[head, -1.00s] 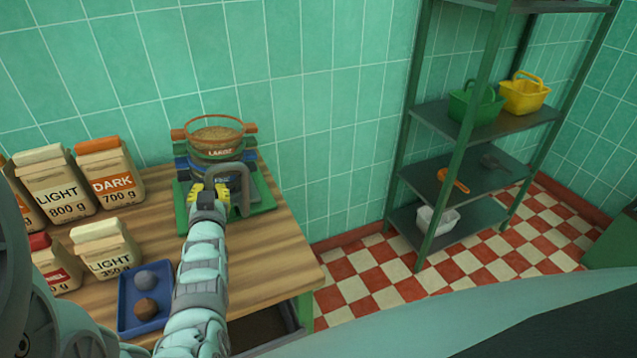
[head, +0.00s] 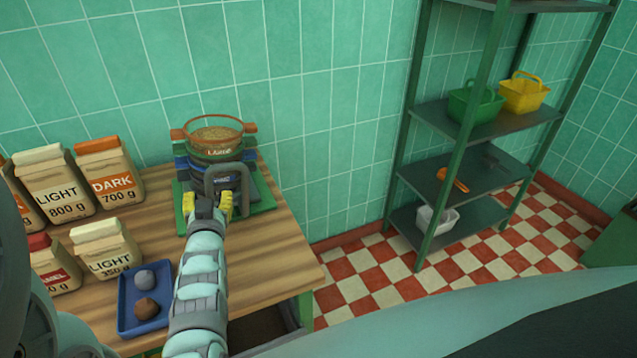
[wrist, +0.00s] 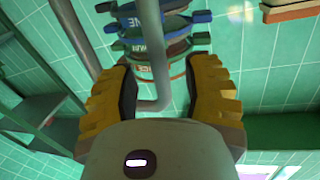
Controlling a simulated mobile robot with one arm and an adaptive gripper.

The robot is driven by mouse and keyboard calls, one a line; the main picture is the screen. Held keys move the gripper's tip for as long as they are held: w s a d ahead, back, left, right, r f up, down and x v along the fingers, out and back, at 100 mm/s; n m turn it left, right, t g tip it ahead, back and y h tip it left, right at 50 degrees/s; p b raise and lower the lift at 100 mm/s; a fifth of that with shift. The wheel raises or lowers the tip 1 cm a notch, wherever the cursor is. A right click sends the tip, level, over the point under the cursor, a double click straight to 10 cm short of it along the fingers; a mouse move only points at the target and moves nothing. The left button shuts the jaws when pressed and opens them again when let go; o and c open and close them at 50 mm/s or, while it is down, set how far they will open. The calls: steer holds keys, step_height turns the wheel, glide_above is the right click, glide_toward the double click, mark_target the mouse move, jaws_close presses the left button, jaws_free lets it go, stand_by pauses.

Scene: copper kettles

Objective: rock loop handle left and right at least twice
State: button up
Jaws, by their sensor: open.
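The grey loop handle (head: 227,168) stands at the front of a stack of sieves (head: 214,153) on a green base (head: 264,196). The top sieve has an orange rim and holds grains; darker sieves sit below it. My gripper (head: 207,203) has yellow fingers spread wide just in front of the stack. In the wrist view, the handle's bent grey tube (wrist: 152,70) passes between the open fingers of my gripper (wrist: 160,78), with gaps on both sides. The sieves show behind it there. Part of the base is hidden by my gripper.
Paper bags (head: 110,184) stand left on the wooden table (head: 262,255). A blue tray (head: 126,312) with two round lumps lies left of my arm. The table's right part is clear. A metal shelf (head: 470,177) with baskets stands farther right.

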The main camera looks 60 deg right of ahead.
steer(key=v, duration=0.9)
steer(key=shift+s+a, duration=0.15)
steer(key=shift+s, duration=0.1)
